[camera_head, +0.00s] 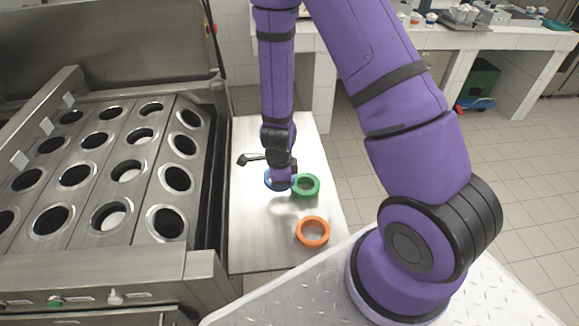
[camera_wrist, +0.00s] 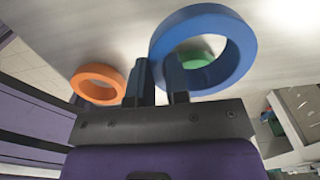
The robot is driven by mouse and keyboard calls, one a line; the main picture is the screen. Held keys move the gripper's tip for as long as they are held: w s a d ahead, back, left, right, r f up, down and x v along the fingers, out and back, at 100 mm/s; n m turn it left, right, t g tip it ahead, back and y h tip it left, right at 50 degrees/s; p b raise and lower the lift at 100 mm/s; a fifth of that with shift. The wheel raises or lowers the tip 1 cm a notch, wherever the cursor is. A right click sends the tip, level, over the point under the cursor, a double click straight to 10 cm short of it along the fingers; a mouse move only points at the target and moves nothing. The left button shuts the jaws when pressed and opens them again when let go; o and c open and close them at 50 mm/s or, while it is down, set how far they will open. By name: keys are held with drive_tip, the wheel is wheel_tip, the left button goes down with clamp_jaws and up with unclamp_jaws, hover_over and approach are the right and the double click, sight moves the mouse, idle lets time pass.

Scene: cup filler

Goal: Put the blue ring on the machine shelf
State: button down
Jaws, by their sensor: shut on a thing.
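My gripper (camera_wrist: 158,82) is shut on the near rim of the blue ring (camera_wrist: 205,45); one finger is inside the ring's hole and the other outside. In the head view the blue ring (camera_head: 268,180) shows only partly, behind my wrist. It is over the steel plate (camera_head: 262,235) beside the machine; whether it touches the plate I cannot tell. The green ring (camera_head: 306,187) lies on the plate just right of it, and shows through the blue ring's hole in the wrist view (camera_wrist: 200,62). The orange ring (camera_head: 313,231) lies nearer; it also shows in the wrist view (camera_wrist: 98,84).
The steel machine (camera_head: 130,160) with rows of round holes stands left of the plate. A black handle-like part (camera_head: 250,159) sticks out beside my wrist. A tiled counter (camera_head: 470,38) with cups is at the back right. The plate's near left part is bare.

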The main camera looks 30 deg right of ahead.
drive_tip(key=w+d, duration=0.2)
drive_tip(key=d, duration=0.1)
drive_tip(key=w+d+f, duration=0.1)
drive_tip(key=w+d, duration=0.2)
drive_tip(key=d, duration=0.1)
drive_tip(key=w+d, duration=0.3)
drive_tip(key=d, duration=0.1)
drive_tip(key=shift+w+d+f, duration=0.2)
drive_tip(key=shift+w, duration=0.05)
drive_tip(key=shift+f, duration=1.75)
drive_tip(key=c, duration=1.5)
unclamp_jaws()
drive_tip(key=shift+f, duration=0.1)
drive_tip(key=shift+c, duration=0.2)
drive_tip(key=o, duration=0.4)
drive_tip(key=shift+o, duration=0.2)
